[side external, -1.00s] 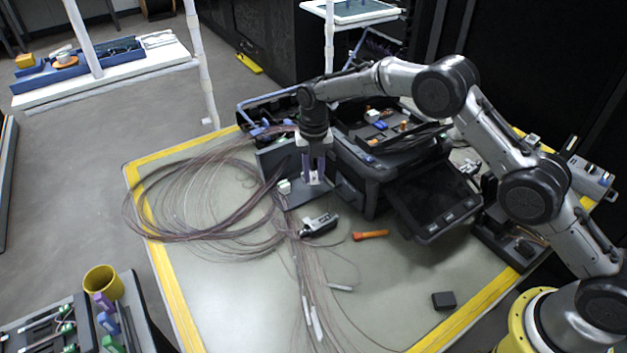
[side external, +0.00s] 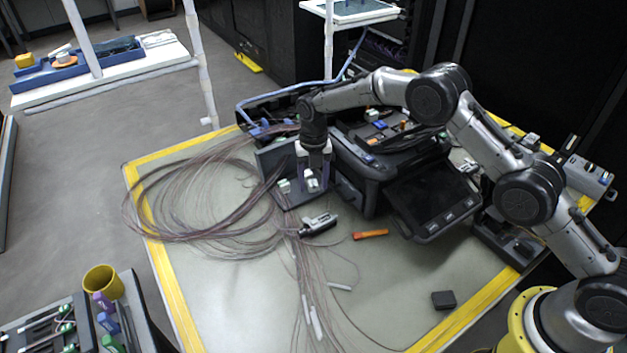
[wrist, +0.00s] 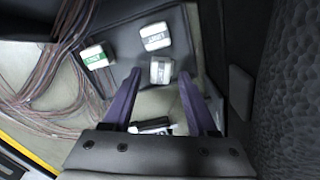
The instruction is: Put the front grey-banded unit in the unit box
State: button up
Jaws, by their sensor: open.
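My gripper (side external: 313,178) points down over a dark tray (side external: 292,200) with an upright panel at its back left. In the wrist view its two purple fingers (wrist: 160,76) are open. The nearer grey-banded white unit (wrist: 162,70) lies between the fingertips, with no clear contact. It also shows between the fingers in the side view (side external: 311,184). A second grey-banded unit (wrist: 155,37) lies just behind it. A green-banded unit (wrist: 97,56) lies to the left. I cannot tell which container is the unit box.
Thin brown cables (side external: 195,205) coil left of the tray and spread forward. A black-and-silver tool (side external: 318,224) and an orange tool (side external: 370,234) lie in front. The large dark splicer (side external: 375,165) stands close on the right. The front right of the mat is mostly clear.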

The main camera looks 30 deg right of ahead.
aim_at(313, 184)
jog(key=shift+r, duration=0.15)
notch_tip(313, 184, up, 12)
dwell(0.4)
jog(key=shift+r, duration=0.1)
jog(key=s+d+r+m+t, duration=0.1)
jog(key=s+d+r+m, duration=0.3)
jog(key=s+r+m, duration=0.45)
jog(key=s+d+r+m+t, duration=0.2)
jog(key=s+d+r+m, duration=0.2)
jog(key=s+r+m, duration=0.45)
jog(key=s+d+f+m+t, duration=0.1)
jog(key=s+d+m, duration=0.1)
jog(key=s+m, duration=0.5)
jog(key=s+d+f+m+t, duration=0.1)
jog(key=s+m, duration=0.6)
jog(key=s, duration=1.1)
jog(key=shift+d+f+t, duration=0.3)
jog(key=shift+d, duration=0.25)
